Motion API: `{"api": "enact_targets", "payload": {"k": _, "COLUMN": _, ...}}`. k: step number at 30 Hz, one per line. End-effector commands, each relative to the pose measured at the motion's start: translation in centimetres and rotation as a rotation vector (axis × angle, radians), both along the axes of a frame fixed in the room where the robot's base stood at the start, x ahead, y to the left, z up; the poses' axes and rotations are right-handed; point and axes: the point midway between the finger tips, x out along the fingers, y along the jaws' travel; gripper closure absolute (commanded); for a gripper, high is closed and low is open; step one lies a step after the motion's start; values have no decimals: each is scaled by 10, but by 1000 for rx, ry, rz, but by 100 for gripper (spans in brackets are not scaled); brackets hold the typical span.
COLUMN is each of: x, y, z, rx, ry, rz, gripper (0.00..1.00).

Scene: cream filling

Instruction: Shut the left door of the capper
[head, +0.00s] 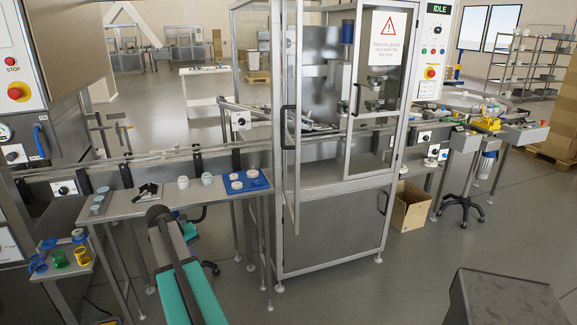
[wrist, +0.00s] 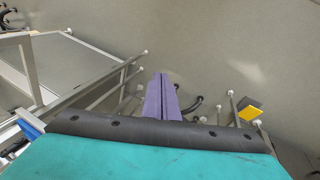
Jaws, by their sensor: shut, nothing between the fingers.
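The capper (head: 335,195) is the tall metal-framed, glazed cabinet at the middle of the head view. Its left door (head: 297,165) stands swung out towards me, seen nearly edge-on, leaving the left opening uncovered. The door's black handle (head: 287,127) is on its frame. The right door (head: 374,120), with a warning sign, looks closed. My gripper (wrist: 161,80) shows purple fingers pressed together, empty, over bare floor in the wrist view. My arm is low and left of the door in the head view, apart from it; the fingers are hidden there.
A side table (head: 140,205) with jars and a blue mat (head: 246,182) stands left of the capper, close to my arm. A cardboard box (head: 410,207) and a stool (head: 462,205) are at right. Floor in front of the capper is clear.

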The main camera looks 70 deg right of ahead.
Motion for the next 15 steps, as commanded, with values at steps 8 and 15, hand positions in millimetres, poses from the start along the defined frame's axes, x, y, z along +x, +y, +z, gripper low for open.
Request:
{"api": "enact_targets", "payload": {"k": 8, "x": -38, "y": -95, "z": 113, "rx": -111, "ry": -43, "rz": -138, "gripper": 100}}
{"api": "enact_targets", "payload": {"k": 15, "x": -91, "y": -162, "z": 213, "rx": -208, "ry": -72, "rz": -261, "gripper": 100}}
